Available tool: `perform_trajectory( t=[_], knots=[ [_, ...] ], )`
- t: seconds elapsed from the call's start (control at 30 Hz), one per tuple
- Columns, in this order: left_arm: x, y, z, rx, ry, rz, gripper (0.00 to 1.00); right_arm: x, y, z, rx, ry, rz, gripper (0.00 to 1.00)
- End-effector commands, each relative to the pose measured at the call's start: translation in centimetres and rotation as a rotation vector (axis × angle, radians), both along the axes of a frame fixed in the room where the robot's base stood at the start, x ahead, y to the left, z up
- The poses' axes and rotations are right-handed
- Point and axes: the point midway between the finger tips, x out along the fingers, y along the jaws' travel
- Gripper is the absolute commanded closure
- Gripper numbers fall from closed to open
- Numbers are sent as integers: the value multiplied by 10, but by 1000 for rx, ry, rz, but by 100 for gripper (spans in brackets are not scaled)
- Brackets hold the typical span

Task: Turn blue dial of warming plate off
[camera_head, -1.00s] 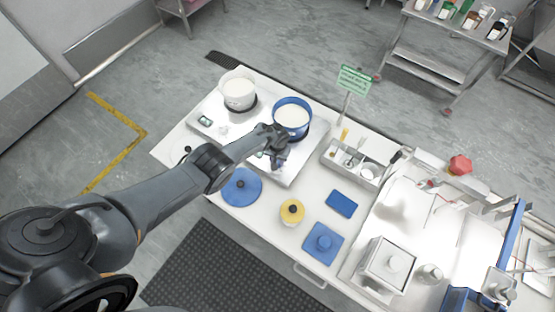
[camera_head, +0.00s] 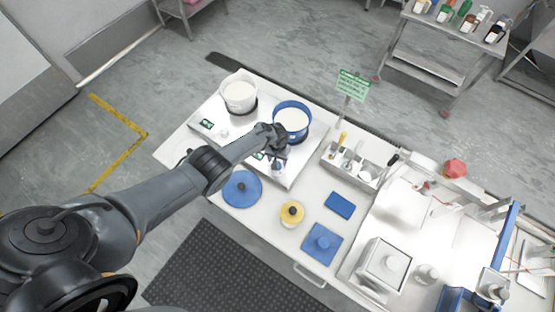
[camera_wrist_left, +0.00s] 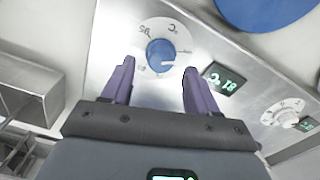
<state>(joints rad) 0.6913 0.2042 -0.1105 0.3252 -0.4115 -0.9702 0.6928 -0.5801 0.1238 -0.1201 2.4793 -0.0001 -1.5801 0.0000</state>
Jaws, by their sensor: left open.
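The warming plate (camera_head: 225,133) is a metal unit on the white table with a white pot (camera_head: 239,95) and a blue pot (camera_head: 291,119) on it. In the left wrist view, the blue dial (camera_wrist_left: 161,55) sits on a round white scale with a green lit display (camera_wrist_left: 224,79) beside it. My left gripper (camera_wrist_left: 157,72) is open, its two fingertips on either side of the dial's near edge; I cannot tell whether they touch it. In the head view my left gripper (camera_head: 279,165) is over the plate's front near the blue pot, and the arm partly hides the panel. My right gripper is not in view.
A second, white dial (camera_wrist_left: 284,110) lies to the right in the wrist view. A green sign (camera_head: 353,84) stands behind.

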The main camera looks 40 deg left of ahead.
Motion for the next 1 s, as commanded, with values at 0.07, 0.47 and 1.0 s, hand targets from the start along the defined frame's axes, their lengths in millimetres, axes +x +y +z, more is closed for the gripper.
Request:
perform_trajectory(
  t=[0.07,0.47,1.0],
  knots=[
    [0,1,20,1,0,1,41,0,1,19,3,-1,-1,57],
    [-1,1,71,0,1,0,41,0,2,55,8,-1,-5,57],
    [-1,0,78,1,1,2,41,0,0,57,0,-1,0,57]
  ],
)
